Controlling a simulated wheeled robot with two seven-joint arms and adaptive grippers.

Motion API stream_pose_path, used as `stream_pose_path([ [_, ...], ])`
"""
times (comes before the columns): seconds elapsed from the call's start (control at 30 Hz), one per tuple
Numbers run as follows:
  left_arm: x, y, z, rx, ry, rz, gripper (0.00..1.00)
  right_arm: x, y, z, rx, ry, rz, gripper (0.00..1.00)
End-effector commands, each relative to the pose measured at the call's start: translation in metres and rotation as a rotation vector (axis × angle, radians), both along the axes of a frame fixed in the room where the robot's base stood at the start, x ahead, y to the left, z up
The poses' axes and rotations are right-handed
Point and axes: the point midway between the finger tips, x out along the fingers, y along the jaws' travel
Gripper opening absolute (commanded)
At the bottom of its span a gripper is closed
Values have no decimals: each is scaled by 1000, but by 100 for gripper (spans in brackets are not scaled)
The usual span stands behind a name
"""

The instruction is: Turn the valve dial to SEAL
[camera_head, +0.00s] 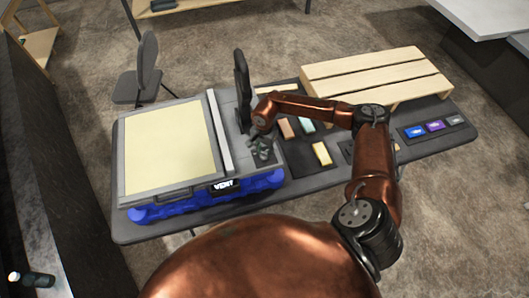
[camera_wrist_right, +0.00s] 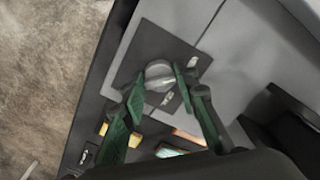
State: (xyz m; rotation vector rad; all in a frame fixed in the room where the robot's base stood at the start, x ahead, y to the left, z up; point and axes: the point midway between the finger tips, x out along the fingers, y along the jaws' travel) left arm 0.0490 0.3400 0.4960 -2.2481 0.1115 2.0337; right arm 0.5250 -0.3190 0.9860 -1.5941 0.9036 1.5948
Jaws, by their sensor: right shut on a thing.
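The console (camera_head: 217,125) is a grey unit with a pale yellow panel, on a blue base at the table's left. A small display (camera_head: 225,186) on its front edge appears to read VENT. The valve dial (camera_wrist_right: 160,72) is a round light-grey knob on a dark square plate (camera_wrist_right: 143,47) in the right wrist view. My right gripper (camera_head: 262,148) is over the console's right part and hides the dial in the head view. In the right wrist view its green fingers (camera_wrist_right: 158,80) are on either side of the dial, shut on it. My left gripper is not in view.
A black upright piece (camera_head: 242,88) stands behind my right gripper. Coloured blocks, one yellow (camera_head: 322,153), lie on a dark mat beside the console. A slatted wooden platform (camera_head: 362,72) is at the back right. Blue, purple and grey items (camera_head: 435,126) lie at the table's right end.

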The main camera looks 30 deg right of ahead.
Motion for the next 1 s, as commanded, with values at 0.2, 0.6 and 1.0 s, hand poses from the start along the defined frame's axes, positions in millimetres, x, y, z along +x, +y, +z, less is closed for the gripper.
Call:
stream_pose_path([
  [0.2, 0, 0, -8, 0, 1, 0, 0, 0, 0, -1, 0, -1, -72, 4],
  [0.6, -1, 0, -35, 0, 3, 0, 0, 1, 0, -2, 0, -1, -402, 4],
  [1.0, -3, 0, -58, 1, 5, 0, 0, 1, 0, -2, -1, -1, -783, 4],
])
